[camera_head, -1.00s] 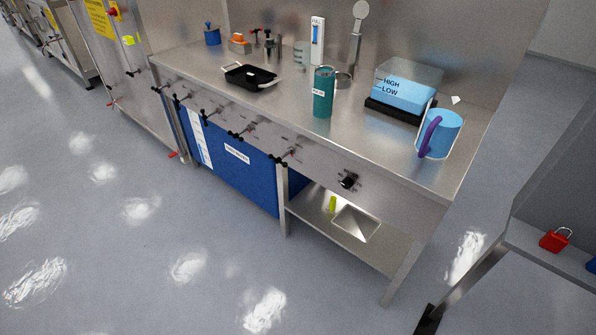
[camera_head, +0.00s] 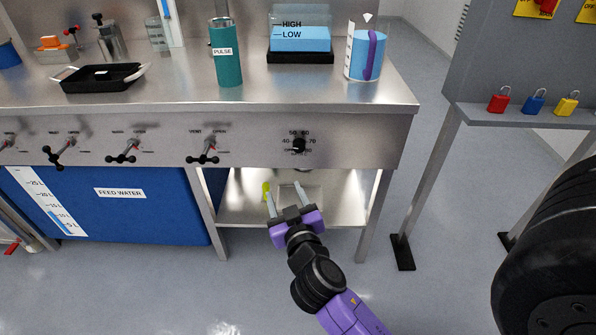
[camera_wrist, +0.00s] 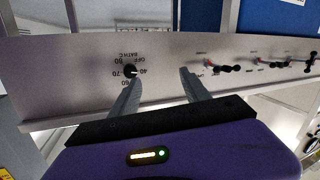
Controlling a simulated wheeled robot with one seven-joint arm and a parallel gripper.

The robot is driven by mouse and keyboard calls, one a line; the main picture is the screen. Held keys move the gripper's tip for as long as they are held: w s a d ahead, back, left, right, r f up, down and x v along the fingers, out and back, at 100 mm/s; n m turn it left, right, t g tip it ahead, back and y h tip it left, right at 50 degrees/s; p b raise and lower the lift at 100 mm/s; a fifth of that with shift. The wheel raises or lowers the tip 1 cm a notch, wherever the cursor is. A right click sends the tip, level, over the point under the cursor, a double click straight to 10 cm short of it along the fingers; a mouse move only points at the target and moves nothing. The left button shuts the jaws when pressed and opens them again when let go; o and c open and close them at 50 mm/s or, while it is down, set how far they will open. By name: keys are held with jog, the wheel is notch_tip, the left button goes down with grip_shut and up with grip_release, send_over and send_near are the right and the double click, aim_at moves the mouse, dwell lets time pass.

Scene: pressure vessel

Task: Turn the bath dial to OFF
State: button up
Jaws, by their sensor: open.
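The bath dial (camera_head: 298,145) is a black round knob on the bench's steel front panel, with temperature numbers printed around it. It also shows in the wrist view (camera_wrist: 130,71), where "BATH C" and "OFF" are printed beside it and a light pointer mark on the knob lies toward the 40 side. The water bath (camera_head: 300,38), marked HIGH and LOW, stands on the bench above it. My gripper (camera_head: 285,199) is open and empty, below and in front of the dial. In the wrist view its left finger (camera_wrist: 124,100) reaches close under the dial; I cannot tell whether they touch.
Several valve handles (camera_head: 204,152) stick out of the panel to the left. A lower shelf (camera_head: 240,213) lies behind my gripper. A blue jug (camera_head: 365,55) and a teal PULSE flask (camera_head: 226,60) stand on the bench. A padlock rack (camera_head: 520,112) stands to the right.

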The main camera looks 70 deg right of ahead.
aim_at(299, 148)
jog(key=w+d+m+g+h, duration=0.1)
jog(key=d, duration=0.4)
jog(key=w+d+r+m+g+h+b, duration=0.1)
jog(key=d, duration=0.4)
jog(key=d+m+h, duration=0.1)
jog(key=d, duration=0.4)
jog(key=shift+w+r+g+b, duration=0.4)
grip_shut()
